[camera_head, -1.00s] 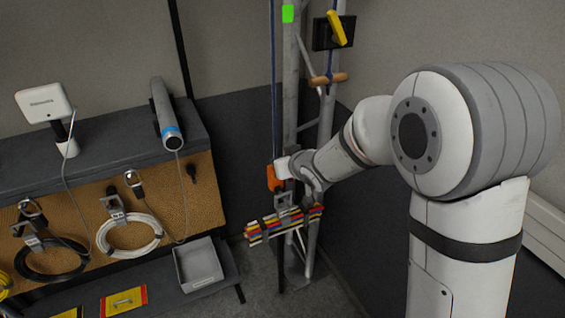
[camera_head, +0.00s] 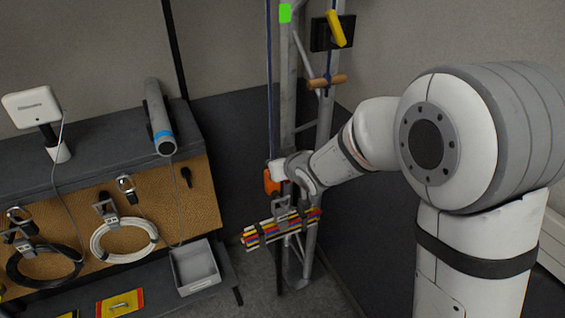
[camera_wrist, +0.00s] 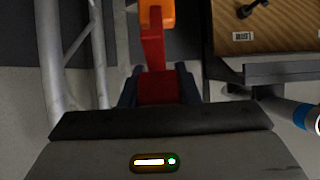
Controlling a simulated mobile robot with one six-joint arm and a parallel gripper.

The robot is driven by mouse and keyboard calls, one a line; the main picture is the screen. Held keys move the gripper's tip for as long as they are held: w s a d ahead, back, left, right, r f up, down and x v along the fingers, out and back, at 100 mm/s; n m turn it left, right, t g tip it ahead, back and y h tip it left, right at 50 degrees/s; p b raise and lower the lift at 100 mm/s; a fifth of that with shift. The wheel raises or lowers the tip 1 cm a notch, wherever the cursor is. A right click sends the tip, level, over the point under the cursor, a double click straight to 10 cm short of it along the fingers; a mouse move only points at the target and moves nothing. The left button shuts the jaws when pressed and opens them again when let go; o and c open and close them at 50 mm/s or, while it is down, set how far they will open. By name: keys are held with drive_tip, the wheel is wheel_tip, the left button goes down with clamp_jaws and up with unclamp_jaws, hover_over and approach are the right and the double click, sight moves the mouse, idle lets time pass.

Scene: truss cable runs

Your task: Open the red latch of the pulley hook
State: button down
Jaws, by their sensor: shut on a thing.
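The orange body of the pulley hook (camera_head: 271,182) hangs beside the truss upright in the head view; its lower edge also shows at the top of the wrist view (camera_wrist: 158,14). The red latch (camera_wrist: 155,50) runs down from it in the wrist view, ending in a wider red block between the dark fingers. My gripper (camera_wrist: 160,88) is shut on this red latch. In the head view my gripper (camera_head: 277,168) is at the orange body, and the latch is hidden or too small to see. The latch's far side is hidden.
A bundle of coloured cables (camera_head: 281,228) sits on a bracket just below my gripper. The truss upright (camera_head: 288,100) stands close by. A yellow lever (camera_head: 336,29) and a wooden handle (camera_head: 326,81) are higher up. A bench with a pegboard (camera_head: 175,203) and grey bin (camera_head: 195,267) stands left.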

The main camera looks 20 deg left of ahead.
drive_tip(key=shift+s+d+f, duration=0.1)
drive_tip(key=shift+f, duration=0.25)
drive_tip(key=c, duration=1.5)
unclamp_jaws()
drive_tip(key=o, duration=0.3)
drive_tip(key=shift+w, duration=0.2)
drive_tip(key=shift+o, duration=0.6)
drive_tip(key=shift+s+r, duration=0.1)
drive_tip(key=shift+r, duration=0.05)
drive_tip(key=v, duration=0.7)
drive_tip(key=shift+s+r, duration=0.2)
drive_tip(key=shift+s, duration=0.05)
drive_tip(key=shift+d, duration=0.2)
